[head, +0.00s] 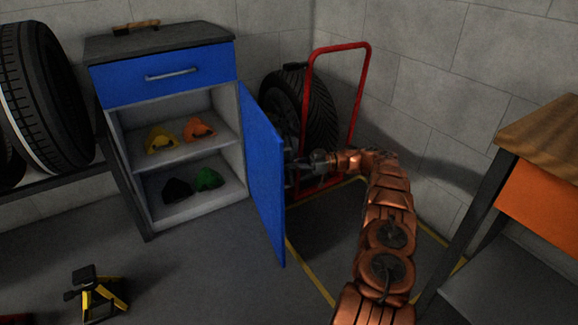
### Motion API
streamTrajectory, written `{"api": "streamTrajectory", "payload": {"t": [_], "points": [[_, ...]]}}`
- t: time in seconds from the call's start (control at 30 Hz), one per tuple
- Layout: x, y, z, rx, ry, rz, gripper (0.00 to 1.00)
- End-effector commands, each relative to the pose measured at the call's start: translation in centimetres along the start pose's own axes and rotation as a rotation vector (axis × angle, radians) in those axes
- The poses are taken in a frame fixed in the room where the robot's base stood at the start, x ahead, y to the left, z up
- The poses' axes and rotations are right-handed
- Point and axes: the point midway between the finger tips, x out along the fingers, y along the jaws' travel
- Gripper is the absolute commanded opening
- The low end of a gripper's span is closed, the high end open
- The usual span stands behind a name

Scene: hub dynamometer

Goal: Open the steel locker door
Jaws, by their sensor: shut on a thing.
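The steel locker (170,213) is a grey cabinet with a dark top and a blue drawer above. Its blue door (264,175) stands swung wide open on its right-hand hinge side, showing the shelves inside. My gripper (296,161) is at the outer face of the door, near its free edge, on the right. It is shut at the place of the door handle, which is mostly hidden behind the door edge and the fingers. My copper-coloured arm reaches up to it from the lower right.
Yellow, orange, black and green items lie on the locker shelves (150,157). A red hand truck (309,95) with a tyre (322,118) stands behind the door. A wooden-topped bench (545,137) is at right, a tyre rack (72,180) at left. A yellow-black device (98,295) sits on the floor.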

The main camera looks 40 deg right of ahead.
Motion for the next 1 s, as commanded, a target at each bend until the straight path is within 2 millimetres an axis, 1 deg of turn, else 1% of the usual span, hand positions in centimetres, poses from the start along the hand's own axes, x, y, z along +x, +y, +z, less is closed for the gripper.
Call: {"api": "streamTrajectory", "payload": {"t": [0.07,0.1,0.3,0.37,0.77,0.87,1.0], "points": [[0.1,0.2,-0.3,-0.004,0.002,0.003,0.0],[0.1,0.2,-0.3,-0.005,0.002,0.004,0.14],[0.0,0.1,-0.2,-0.004,0.001,0.004,0.35],[-0.1,0.1,-0.2,-0.003,0.0,0.004,0.39],[-0.1,0.1,-0.3,-0.002,-0.001,0.003,0.39],[-0.1,0.1,-0.8,-0.003,-0.001,0.003,0.39],[-0.1,0.1,-2.1,-0.005,-0.002,0.002,0.39]]}}
